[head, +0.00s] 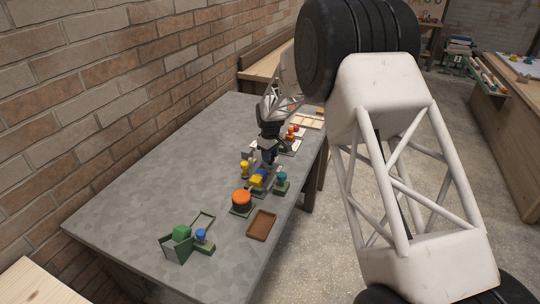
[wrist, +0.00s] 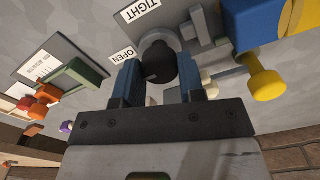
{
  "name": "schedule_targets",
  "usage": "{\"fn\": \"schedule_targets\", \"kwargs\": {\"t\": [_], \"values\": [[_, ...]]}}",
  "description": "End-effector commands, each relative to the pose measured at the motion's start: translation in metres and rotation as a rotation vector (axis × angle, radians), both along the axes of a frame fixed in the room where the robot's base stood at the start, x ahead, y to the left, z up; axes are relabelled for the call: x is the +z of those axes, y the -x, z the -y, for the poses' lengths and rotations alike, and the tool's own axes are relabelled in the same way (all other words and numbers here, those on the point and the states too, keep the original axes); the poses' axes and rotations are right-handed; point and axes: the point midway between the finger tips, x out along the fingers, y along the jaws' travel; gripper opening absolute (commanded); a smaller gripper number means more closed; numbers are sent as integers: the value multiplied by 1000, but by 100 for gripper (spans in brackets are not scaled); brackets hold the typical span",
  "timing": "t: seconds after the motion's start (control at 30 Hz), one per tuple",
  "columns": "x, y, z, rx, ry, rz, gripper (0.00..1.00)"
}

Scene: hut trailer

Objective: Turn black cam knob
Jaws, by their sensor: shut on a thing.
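The black cam knob (wrist: 158,64) shows in the wrist view, in front of a grey round mount on the grey table. A white plate reading TIGHT (wrist: 139,9) lies above it and one reading OPEN (wrist: 123,55) lies to its left. My gripper (wrist: 160,72) has its two blue fingers on either side of the knob and is shut on it. In the head view my gripper (head: 268,156) points down at the far half of the table, and the knob is hidden there.
In the wrist view a yellow knob (wrist: 267,84) stands close on the right, and orange-red parts (wrist: 38,102) on the left. In the head view an orange button (head: 242,197), a brown tray (head: 262,225) and a green block (head: 182,232) stand nearer. The left tabletop (head: 150,185) is clear.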

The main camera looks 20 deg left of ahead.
Motion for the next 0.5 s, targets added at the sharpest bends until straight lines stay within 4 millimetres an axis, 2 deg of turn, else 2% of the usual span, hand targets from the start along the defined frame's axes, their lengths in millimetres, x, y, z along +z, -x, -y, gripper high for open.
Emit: {"fn": "schedule_targets", "kwargs": {"t": [0.13,0.17,0.3,0.5], "values": [[1,0,0,0,-1,1,13],[1,0,0,0,-1,1,40],[1,0,0,-1,-1,1,61],[0,0,0,-1,0,0,62]]}}
